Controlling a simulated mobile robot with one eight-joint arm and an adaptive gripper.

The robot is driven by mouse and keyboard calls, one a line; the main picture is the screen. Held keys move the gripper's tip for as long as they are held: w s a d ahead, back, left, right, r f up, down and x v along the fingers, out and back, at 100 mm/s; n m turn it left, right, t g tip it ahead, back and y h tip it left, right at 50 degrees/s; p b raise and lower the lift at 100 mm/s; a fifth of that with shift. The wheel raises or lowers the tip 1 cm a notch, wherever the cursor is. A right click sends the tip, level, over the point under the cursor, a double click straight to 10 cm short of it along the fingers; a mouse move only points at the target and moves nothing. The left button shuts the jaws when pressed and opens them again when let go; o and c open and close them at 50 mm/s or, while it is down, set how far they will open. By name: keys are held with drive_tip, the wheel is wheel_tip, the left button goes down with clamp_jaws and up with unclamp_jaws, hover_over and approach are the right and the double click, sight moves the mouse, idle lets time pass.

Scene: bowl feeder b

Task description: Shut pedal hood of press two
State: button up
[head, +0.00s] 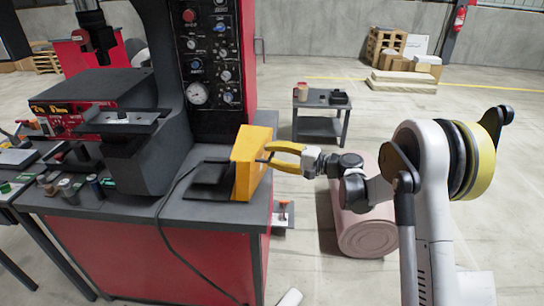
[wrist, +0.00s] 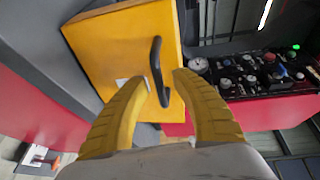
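The yellow pedal hood (head: 247,165) stands upright at the right end of the press table, beside a dark flat plate (head: 208,192). In the wrist view the hood's yellow face (wrist: 115,45) fills the upper middle and carries a black bar handle (wrist: 156,65). My gripper (head: 270,155) is at the hood's right side. Its two yellow fingers show in the wrist view (wrist: 160,82), spread apart with the handle's lower part between them. The handle lies close to the right finger; I cannot tell whether they touch. The hood's inside is hidden.
The press (head: 178,60) with its control panel (head: 211,50) rises behind the hood. A black cable (head: 172,200) runs over the table's front edge. Small parts lie at the left. A small grey trolley (head: 318,125) and a pinkish drum (head: 365,235) stand on the floor at right.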

clamp_jaws()
